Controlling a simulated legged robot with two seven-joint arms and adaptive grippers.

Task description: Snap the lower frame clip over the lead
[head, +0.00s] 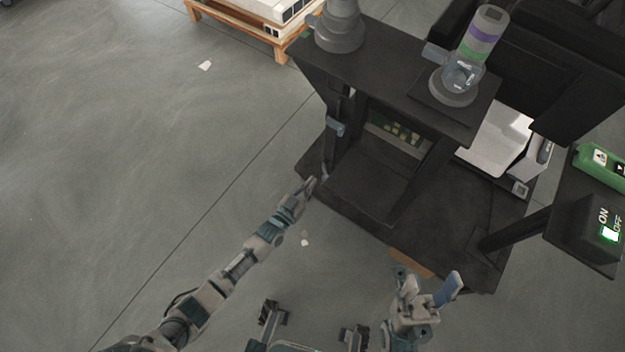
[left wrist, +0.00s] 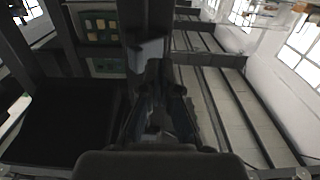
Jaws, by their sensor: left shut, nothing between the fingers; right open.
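A grey-blue clip (head: 335,127) sits on the dark front-left post of the black frame (head: 330,170). A small pale piece (head: 325,177) shows low on that post; I cannot tell if it is the lower clip. In the left wrist view a grey clip-like piece (left wrist: 149,52) is on the post just beyond the fingers. I cannot make out the lead against the dark post. My left gripper (head: 309,184) is shut and empty, close to the post's foot; contact is unclear. It also shows in the left wrist view (left wrist: 160,85). My right gripper (head: 428,292) is open and empty, in front of the frame.
The frame's top carries a grey round fixture (head: 339,30) and a banded cylinder (head: 482,35). A switch box (head: 590,232) marked ON and OFF stands at right below a green device (head: 602,165). A wooden pallet (head: 282,45) lies behind.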

